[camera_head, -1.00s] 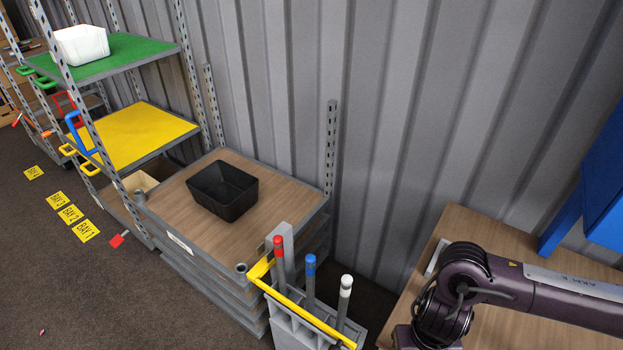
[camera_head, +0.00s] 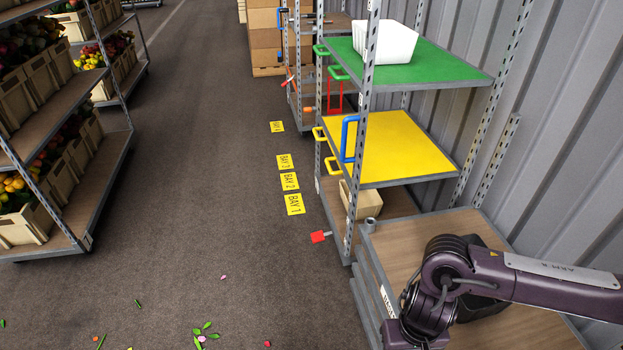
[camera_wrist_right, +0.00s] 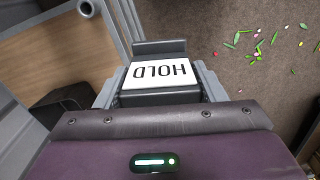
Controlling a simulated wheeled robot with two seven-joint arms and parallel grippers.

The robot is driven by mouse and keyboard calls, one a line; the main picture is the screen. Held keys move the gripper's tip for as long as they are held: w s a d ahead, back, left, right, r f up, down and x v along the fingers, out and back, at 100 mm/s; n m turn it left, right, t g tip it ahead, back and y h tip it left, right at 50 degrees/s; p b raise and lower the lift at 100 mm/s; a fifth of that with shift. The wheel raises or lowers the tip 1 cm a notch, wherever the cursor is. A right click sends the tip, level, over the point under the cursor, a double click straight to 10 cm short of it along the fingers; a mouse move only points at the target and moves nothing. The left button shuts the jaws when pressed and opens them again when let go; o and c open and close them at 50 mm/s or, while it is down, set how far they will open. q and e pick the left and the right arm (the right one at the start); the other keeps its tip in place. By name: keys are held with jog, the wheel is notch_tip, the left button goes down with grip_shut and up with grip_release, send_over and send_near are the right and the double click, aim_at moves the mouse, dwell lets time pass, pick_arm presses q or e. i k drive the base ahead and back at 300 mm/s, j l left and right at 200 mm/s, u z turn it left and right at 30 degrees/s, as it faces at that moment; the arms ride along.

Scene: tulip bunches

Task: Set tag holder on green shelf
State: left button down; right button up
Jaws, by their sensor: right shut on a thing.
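The tag holder (camera_wrist_right: 160,48) is a dark grey piece with a white card that reads HOLD, upside down in the right wrist view. My right gripper (camera_wrist_right: 160,80) is shut on it, with grey fingers at its left and right sides. In the head view my right arm shows at lower right, but its gripper and the tag holder cannot be made out. The green shelf (camera_head: 445,70) is the top level of the cart at upper right, above and beyond my arm. My left gripper is not in view.
A white bin (camera_head: 392,44) stands on the green shelf, with bare green to its right and front. A yellow shelf (camera_head: 395,145) lies below. Metal posts (camera_head: 364,130) rise at the cart's corners. A black bin (camera_head: 480,305) sits on the wooden top under my arm. Left floor is mostly clear.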

aim_at(384, 75)
jog(key=i+z, duration=0.1)
jog(key=i, duration=0.4)
jog(key=i+j, duration=0.15)
jog(key=i, duration=0.3)
jog(key=i+j+z, duration=0.15)
jog(key=i, duration=0.35)
jog(key=i+j+z, duration=0.1)
jog(key=i, duration=0.35)
